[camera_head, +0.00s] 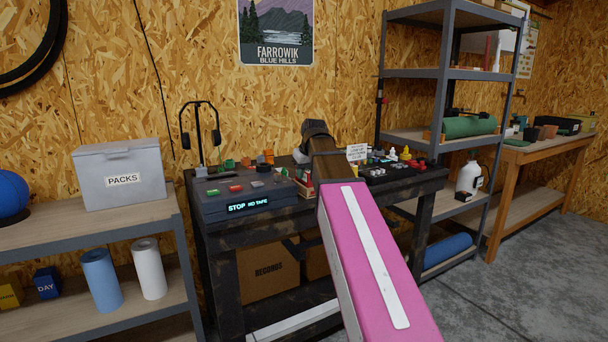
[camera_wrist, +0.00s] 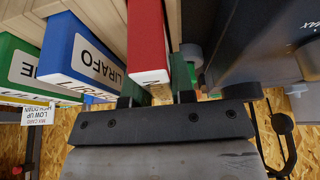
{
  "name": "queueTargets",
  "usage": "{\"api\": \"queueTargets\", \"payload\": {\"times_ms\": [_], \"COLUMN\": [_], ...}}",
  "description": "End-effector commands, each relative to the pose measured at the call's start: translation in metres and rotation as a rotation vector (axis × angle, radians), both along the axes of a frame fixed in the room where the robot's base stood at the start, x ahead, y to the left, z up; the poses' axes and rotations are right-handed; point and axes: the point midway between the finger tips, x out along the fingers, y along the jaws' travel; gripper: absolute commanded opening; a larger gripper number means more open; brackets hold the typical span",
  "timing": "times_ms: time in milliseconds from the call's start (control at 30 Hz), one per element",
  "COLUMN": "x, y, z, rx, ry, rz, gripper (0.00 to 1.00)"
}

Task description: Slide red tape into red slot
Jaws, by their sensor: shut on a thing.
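In the wrist view a red tape (camera_wrist: 147,40) with a white label strip stands at the end of a row of boxed tapes. My gripper (camera_wrist: 158,92) is shut on its near end, with one dark green finger at each side. The tape is still beside a blue tape (camera_wrist: 85,55) and appears to be in or just at the wooden rack (camera_wrist: 90,8). In the head view my gripper is hidden behind my own wrist, over the bench. The dark tape deck (camera_head: 215,207) shows "STOP NO TAPE" on its display. I cannot make out a red slot.
A dark grey housing with knobs (camera_wrist: 225,45) is close on the right in the wrist view. Small coloured parts (camera_head: 400,160) and a white card (camera_head: 357,153) crowd the bench's right side. A metal shelf (camera_head: 440,75) stands behind.

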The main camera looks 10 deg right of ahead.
Motion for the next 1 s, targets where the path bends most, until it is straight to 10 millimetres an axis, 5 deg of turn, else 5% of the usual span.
{"api": "queueTargets", "payload": {"times_ms": [400,433,500,1000], "x": [0.0,0.0,0.0,-0.005], "y": [0.0,0.0,0.0,-0.002], "z": [-0.007,-0.007,-0.007,0.01], "rx": [0.0,0.0,0.0,0.0], "ry": [0.0,0.0,-0.001,-0.002], "rz": [0.0,0.0,0.0,0.0], "gripper": [0.0,0.33,0.49,0.49]}}
